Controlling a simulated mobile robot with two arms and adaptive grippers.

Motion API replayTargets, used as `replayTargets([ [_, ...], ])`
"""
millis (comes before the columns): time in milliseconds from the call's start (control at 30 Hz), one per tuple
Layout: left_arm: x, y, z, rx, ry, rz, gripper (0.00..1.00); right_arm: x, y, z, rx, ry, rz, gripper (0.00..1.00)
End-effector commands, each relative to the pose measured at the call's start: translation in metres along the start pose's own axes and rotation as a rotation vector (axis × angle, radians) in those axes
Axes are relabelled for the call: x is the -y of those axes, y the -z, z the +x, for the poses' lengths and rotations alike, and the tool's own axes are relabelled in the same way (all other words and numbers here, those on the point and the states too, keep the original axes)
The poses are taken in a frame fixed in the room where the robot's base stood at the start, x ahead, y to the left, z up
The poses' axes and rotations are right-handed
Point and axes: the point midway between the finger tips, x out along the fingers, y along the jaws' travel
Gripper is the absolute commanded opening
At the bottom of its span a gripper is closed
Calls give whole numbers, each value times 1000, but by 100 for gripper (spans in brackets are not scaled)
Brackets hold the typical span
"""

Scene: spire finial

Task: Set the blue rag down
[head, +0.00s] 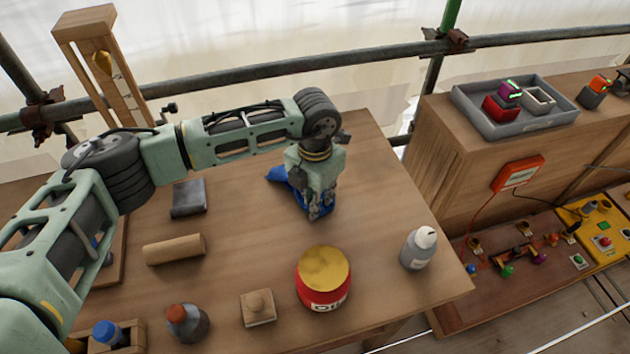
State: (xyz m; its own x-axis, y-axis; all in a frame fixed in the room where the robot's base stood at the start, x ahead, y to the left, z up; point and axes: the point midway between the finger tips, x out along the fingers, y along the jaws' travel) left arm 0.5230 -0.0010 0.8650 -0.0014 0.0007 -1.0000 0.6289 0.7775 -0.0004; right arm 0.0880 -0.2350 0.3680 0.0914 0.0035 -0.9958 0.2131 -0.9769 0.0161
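The blue rag (283,177) is bunched around the fingers of my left gripper (317,212), over the back right part of the wooden table (380,180). Parts of the rag show on both sides of the fingers. The gripper points down, its fingers close together with the blue cloth at them, and it looks shut on the rag. The gripper hides the middle of the rag. I cannot tell whether its underside touches the tabletop. My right gripper is not in view.
Tabletop right of the gripper is clear.

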Motion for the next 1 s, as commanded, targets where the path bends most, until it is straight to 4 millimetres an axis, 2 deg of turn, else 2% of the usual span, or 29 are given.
replayTargets([
  [33,0,0,0,-1,0,0,25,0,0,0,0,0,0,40],
  [200,0,0,0,0,0,0,39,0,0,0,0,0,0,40],
  [567,0,0,-5,1,0,1,39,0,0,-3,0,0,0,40],
  [1000,9,11,-41,2,0,1,39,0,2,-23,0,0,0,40],
])
